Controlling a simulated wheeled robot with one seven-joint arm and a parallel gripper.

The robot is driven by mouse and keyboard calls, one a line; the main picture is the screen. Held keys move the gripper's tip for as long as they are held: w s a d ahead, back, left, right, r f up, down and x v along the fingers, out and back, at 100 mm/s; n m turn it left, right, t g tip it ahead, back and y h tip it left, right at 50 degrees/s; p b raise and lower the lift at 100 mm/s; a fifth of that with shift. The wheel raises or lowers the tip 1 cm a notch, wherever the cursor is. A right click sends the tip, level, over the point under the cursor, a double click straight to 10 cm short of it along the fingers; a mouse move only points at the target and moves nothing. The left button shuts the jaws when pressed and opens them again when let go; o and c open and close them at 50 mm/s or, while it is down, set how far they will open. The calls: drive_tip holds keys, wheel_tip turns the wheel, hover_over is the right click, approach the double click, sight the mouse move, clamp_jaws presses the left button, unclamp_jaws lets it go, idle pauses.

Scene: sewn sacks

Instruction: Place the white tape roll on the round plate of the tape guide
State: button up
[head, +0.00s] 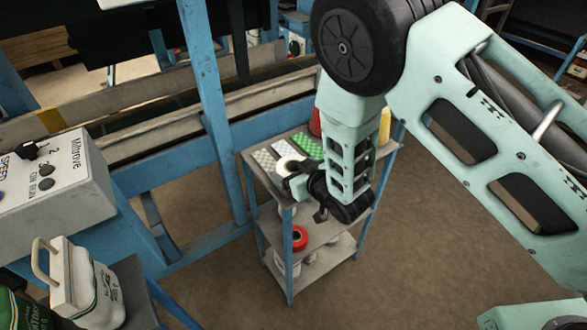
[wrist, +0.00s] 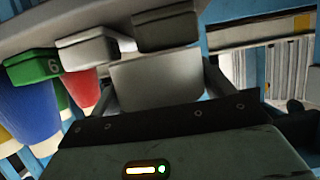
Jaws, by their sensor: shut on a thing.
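My gripper (head: 297,180) is over the top shelf of a small blue-framed cart in the head view. It is shut on the white tape roll (head: 288,164), which shows a brownish core and is partly covered by the gripper. In the wrist view the roll (wrist: 155,80) appears as a pale block between the two fingers. Whether the roll touches the shelf cannot be told. I cannot make out the tape guide or its round plate in either view.
The cart's top (head: 255,178) holds a green checkered piece (head: 306,146), a beige checkered piece (head: 264,160) and a yellow spool (head: 385,125). A control box (head: 60,180) stands left. Floor right of the cart is clear.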

drive_tip(key=o, duration=0.9)
drive_tip(key=shift+f, duration=0.1)
drive_tip(key=shift+o, duration=0.2)
drive_tip(key=shift+s+r, duration=0.1)
drive_tip(key=shift+r, duration=0.1)
drive_tip(key=s+d+r+g+h+b, duration=0.1)
drive_tip(key=s+d+r+g+h, duration=0.1)
drive_tip(key=s+r, duration=0.4)
drive_tip(key=s+d+r+g+h, duration=0.2)
drive_tip(key=s+d+r+g, duration=0.3)
drive_tip(key=s, duration=0.9)
drive_tip(key=s+d+r+g+h+b, duration=0.1)
drive_tip(key=s+d+r+g+h, duration=0.2)
drive_tip(key=s+d+r, duration=0.3)
drive_tip(key=s+g, duration=0.1)
drive_tip(key=s, duration=0.3)
drive_tip(key=shift+s+d+r+n+b, duration=0.25)
drive_tip(key=shift+d+r+n+b, duration=0.05)
drive_tip(key=shift+d+r+n, duration=0.1)
